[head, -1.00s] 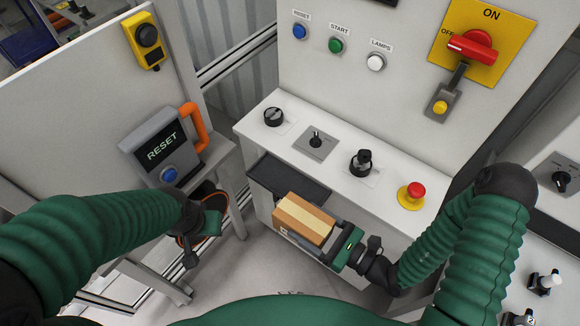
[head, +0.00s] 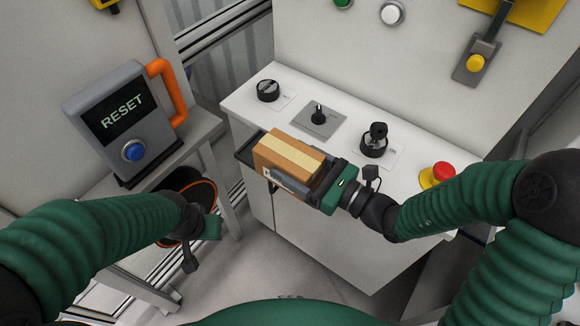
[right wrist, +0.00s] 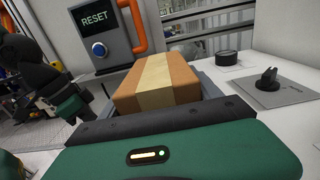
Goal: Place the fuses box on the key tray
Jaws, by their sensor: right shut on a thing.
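The fuses box, a brown carton with a pale tape strip (head: 290,153), is held in my right gripper (head: 284,172). The carton also shows in the right wrist view (right wrist: 157,82), beyond the green gripper body. The dark key tray (head: 247,151) juts from the front of the white console. The carton covers most of it in the head view, and I cannot tell whether they touch. My left gripper (head: 192,240) hangs at the left, away from the carton; its finger opening is unclear.
The white console top (head: 255,93) carries a black knob (head: 268,90), a switch on a grey plate (head: 318,117), a key switch (head: 374,140) and a red emergency button (head: 442,173). A RESET box (head: 122,120) with an orange handle stands left. A dark bin (head: 188,200) sits below it.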

